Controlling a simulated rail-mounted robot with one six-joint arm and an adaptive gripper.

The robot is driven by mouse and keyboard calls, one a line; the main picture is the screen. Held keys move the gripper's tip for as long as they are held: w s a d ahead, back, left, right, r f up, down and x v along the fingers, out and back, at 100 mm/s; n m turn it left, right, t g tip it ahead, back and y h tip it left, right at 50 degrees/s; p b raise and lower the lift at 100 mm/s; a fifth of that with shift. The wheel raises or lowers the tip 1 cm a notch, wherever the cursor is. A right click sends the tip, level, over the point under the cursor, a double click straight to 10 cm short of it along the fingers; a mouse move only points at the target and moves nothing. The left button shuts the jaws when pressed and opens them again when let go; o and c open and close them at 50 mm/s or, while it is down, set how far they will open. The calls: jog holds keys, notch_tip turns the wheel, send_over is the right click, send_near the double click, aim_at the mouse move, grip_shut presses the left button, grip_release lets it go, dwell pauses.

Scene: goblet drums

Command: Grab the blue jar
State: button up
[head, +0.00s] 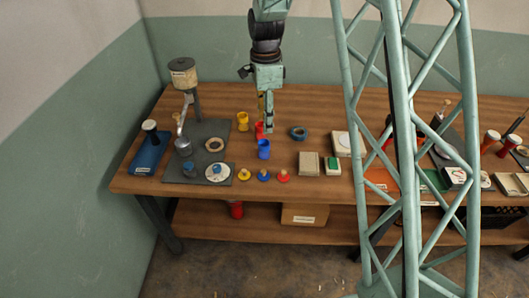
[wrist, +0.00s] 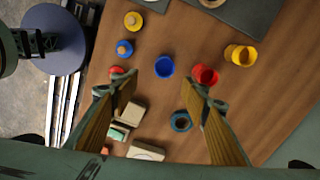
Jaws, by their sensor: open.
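The blue jar (head: 264,150) stands upright on the wooden table, in front of the red jar (head: 260,130) and the yellow jar (head: 242,121). In the wrist view the blue jar (wrist: 164,67) shows its open mouth, beyond the fingertips and between their lines. The red jar (wrist: 205,76) is just right of it, close to the right fingertip. My gripper (head: 267,126) hangs over the table above and behind the blue jar. In the wrist view my gripper (wrist: 158,93) is open and empty, its two fingers wide apart.
Yellow, blue and red lids (head: 263,175) lie in a row in front of the jars. A blue ring (head: 298,133) and boxes (head: 309,162) lie to the right. A grey plate with a stand (head: 205,130) is on the left. A green lattice column blocks part of the right side.

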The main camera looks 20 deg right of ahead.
aim_at(264, 147)
jog(key=shift+w+f+m, duration=0.3)
jog(key=shift+w+f, duration=0.05)
jog(key=shift+f, duration=0.5)
jog(key=shift+f, duration=0.1)
notch_tip(264, 147, down, 8)
jog(key=shift+f+b, duration=0.25)
jog(key=shift+b, duration=0.25)
jog(key=shift+w+f+b, duration=0.15)
jog(key=shift+f+b, duration=0.1)
jog(key=shift+f, duration=1.05)
jog(key=shift+w+f+b, duration=0.1)
jog(key=shift+f+b, duration=0.1)
jog(key=shift+f, duration=1.1)
